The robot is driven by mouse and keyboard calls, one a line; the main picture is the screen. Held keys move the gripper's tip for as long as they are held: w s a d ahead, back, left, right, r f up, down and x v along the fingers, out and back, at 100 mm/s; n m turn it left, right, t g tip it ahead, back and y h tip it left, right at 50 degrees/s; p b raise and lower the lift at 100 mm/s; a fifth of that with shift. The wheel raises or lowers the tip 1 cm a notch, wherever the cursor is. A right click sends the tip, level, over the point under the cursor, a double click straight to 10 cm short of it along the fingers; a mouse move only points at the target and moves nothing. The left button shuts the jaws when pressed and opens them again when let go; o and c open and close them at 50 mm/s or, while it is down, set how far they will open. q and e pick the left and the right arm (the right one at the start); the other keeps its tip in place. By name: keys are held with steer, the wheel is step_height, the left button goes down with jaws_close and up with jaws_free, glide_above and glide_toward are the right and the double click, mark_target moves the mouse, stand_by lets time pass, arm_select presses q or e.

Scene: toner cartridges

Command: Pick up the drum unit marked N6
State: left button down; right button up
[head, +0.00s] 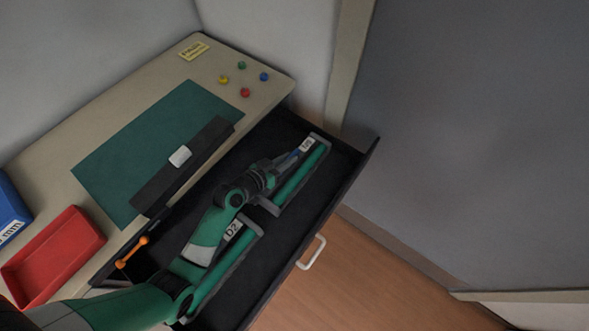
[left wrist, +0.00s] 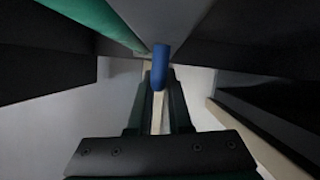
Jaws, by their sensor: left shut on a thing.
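A drum unit with a green roller (head: 302,177) in a grey frame lies in the far part of the open dark drawer (head: 285,260). Its small white label (head: 307,144) looks upside down and seems to read N6. My left gripper (head: 287,160) is at this unit, shut on its blue handle (left wrist: 160,66). In the left wrist view, the green roller (left wrist: 95,20) shows at upper left. Another drum unit (head: 222,268), labelled D2, lies nearer in the drawer, partly hidden under my left arm. My right gripper is out of view.
On the desk, a long black cartridge (head: 152,195) with a white patch lies at the edge of the green mat (head: 135,130).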

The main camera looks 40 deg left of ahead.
arm_select(q)
steer(key=shift+r, duration=0.1)
step_height(320, 180, up, 9)
steer(key=p, duration=0.4)
steer(key=shift+w+p, duration=0.1)
steer(key=shift+p, duration=0.2)
steer(key=shift+r, duration=0.45)
